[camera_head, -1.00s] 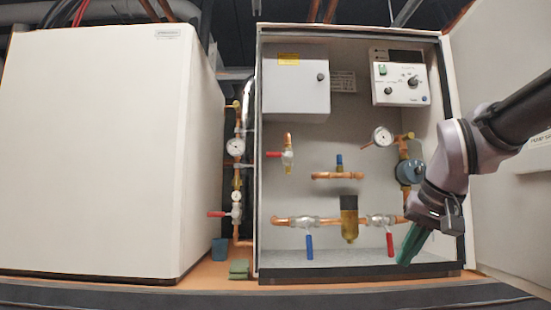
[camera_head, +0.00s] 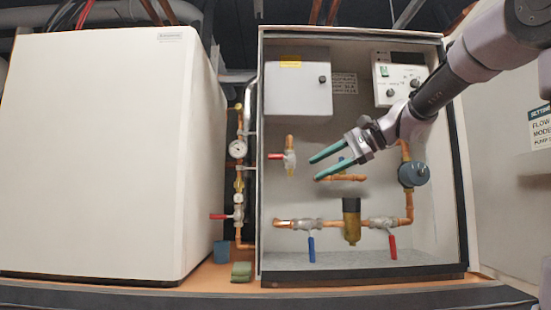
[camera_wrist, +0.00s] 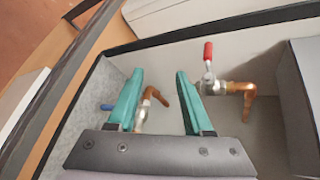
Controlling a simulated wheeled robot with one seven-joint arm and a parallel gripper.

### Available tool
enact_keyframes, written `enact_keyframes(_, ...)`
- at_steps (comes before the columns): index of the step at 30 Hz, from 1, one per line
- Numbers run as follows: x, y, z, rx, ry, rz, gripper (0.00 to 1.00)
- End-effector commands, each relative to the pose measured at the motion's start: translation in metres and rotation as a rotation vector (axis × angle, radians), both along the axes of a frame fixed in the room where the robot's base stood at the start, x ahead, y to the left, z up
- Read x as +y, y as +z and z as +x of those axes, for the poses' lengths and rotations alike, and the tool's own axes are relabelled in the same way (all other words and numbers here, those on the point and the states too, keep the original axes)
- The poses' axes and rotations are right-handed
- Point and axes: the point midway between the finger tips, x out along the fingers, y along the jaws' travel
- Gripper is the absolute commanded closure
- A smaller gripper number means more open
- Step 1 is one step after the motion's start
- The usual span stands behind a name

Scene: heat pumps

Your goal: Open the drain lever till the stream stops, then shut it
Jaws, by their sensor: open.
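Several levers show, and none is marked as the drain lever. A red-lever valve (camera_head: 290,157) hangs at the left inside the open cabinet, its lever pointing left; it also shows in the wrist view (camera_wrist: 212,84). A lower pipe carries a blue lever (camera_head: 311,248) and a red lever (camera_head: 392,246), both hanging down. Another red lever (camera_head: 219,216) is on the pipes outside the cabinet. My gripper (camera_head: 314,169) is open and empty, its green fingers pointing left, apart from the red-lever valve and to its right in the picture. I see no clear stream.
A brass filter (camera_head: 351,228) sits between the lower levers. A short copper pipe with a blue top is partly behind my fingers. A white box (camera_head: 297,88) and control panel (camera_head: 394,78) are above. The cabinet wall (camera_head: 260,200) edges the left side.

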Motion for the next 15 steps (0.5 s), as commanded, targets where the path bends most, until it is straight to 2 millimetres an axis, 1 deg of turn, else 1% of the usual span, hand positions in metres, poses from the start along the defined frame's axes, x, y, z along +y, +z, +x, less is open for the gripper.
enact_keyframes(1, 0.007, 0.016, 0.016, 0.022, 0.01, 0.073, 0.49)
enact_keyframes(3, 0.014, 0.035, 0.029, 0.041, 0.022, 0.158, 0.49)
enact_keyframes(6, 0.019, 0.051, 0.04, 0.056, 0.034, 0.228, 0.49)
enact_keyframes(9, 0.025, 0.055, 0.044, 0.061, 0.039, 0.251, 0.49)
enact_keyframes(11, 0.031, 0.054, 0.045, 0.062, 0.04, 0.25, 0.49)
enact_keyframes(15, 0.053, 0.048, 0.052, 0.062, 0.041, 0.248, 0.49)
